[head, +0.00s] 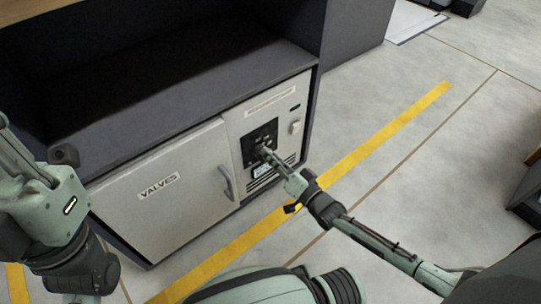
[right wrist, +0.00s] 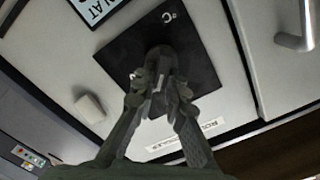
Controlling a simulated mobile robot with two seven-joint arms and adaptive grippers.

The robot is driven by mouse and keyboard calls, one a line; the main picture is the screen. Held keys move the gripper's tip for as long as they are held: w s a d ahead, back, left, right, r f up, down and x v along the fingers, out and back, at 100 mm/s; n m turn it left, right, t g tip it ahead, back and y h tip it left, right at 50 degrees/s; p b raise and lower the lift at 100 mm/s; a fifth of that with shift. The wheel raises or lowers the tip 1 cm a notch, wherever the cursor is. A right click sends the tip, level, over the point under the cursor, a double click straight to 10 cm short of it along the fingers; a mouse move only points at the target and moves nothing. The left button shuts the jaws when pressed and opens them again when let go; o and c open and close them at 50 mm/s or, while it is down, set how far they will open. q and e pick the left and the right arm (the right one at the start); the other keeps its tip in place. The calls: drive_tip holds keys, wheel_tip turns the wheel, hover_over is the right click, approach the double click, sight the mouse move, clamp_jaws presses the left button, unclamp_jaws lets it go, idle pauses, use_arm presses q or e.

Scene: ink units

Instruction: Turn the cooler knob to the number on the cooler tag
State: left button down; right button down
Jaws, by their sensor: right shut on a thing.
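The cooler knob (right wrist: 158,62) is dark and round, on a black square plate with a "°C" mark (right wrist: 168,17). The plate (head: 257,133) is on the front of a pale cabinet panel in the head view. My right gripper (right wrist: 160,88) is shut on the knob, its fingers on either side; they hide much of it, and its setting cannot be read. A blue-edged plate (right wrist: 97,8) with partly cut-off lettering is beside the black plate; it also shows in the head view (head: 263,170). My left gripper (head: 22,150) is at the left edge, its fingers unclear.
A cabinet door labelled "VALVES" (head: 159,186) with a grey handle (head: 226,183) is left of the panel. A white switch (head: 296,127) is on the panel's right side. A dark ledge (head: 180,95) is above. The floor (head: 385,145) with its yellow line is clear.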

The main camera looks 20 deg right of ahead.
drive_tip(key=c, duration=1.6)
unclamp_jaws()
drive_tip(key=shift+o, duration=0.2)
drive_tip(key=v, duration=1.2)
